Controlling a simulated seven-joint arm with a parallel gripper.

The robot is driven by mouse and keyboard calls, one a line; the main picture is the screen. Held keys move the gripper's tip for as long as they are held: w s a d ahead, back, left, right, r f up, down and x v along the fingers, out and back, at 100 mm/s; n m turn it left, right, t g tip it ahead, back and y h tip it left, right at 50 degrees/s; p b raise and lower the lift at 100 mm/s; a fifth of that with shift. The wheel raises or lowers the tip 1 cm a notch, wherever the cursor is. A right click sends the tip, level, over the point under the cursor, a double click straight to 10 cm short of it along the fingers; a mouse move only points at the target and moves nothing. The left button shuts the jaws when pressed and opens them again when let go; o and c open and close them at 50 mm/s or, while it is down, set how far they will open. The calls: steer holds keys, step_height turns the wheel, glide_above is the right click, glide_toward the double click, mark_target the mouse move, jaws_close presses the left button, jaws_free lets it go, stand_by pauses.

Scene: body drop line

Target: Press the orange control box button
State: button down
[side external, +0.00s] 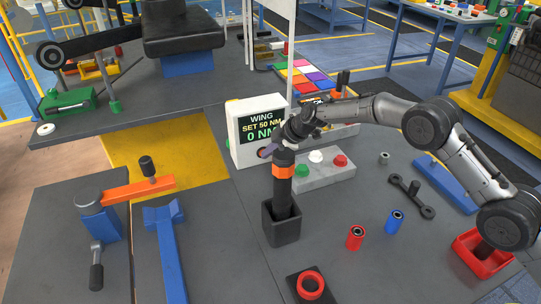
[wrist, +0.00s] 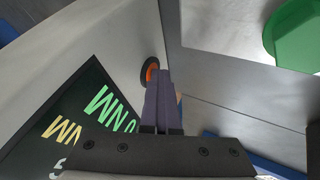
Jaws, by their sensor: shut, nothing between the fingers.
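The white control box (side external: 240,150) stands upright behind the tool holder, its dark display reading "WING SET 50 NM 0 NM". The display also shows in the wrist view (wrist: 90,115). Its orange button (wrist: 151,72) sits in a dark round ring on the white face, partly covered by my fingertips. My gripper (wrist: 164,78) is shut and empty, its purple fingers together, with the tips right at the button. I cannot tell whether they touch it. In the side view, my gripper (side external: 267,151) is at the box's lower front and hides most of the button area.
A black tool with an orange band (side external: 283,172) stands in a dark holder (side external: 283,228) close in front of my gripper. A grey box (side external: 330,178) with green, white and red buttons is just right. Red (side external: 355,238) and blue (side external: 394,222) cylinders stand on the table.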

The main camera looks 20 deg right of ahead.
steer(key=shift+w+d+r, duration=0.1)
steer(key=shift+w+d, duration=0.05)
steer(key=shift+w, duration=0.1)
steer(key=s, duration=0.4)
steer(key=shift+a, duration=0.2)
steer(key=v, duration=0.9)
steer(key=shift+s, duration=0.55)
steer(key=shift+d+r, duration=0.1)
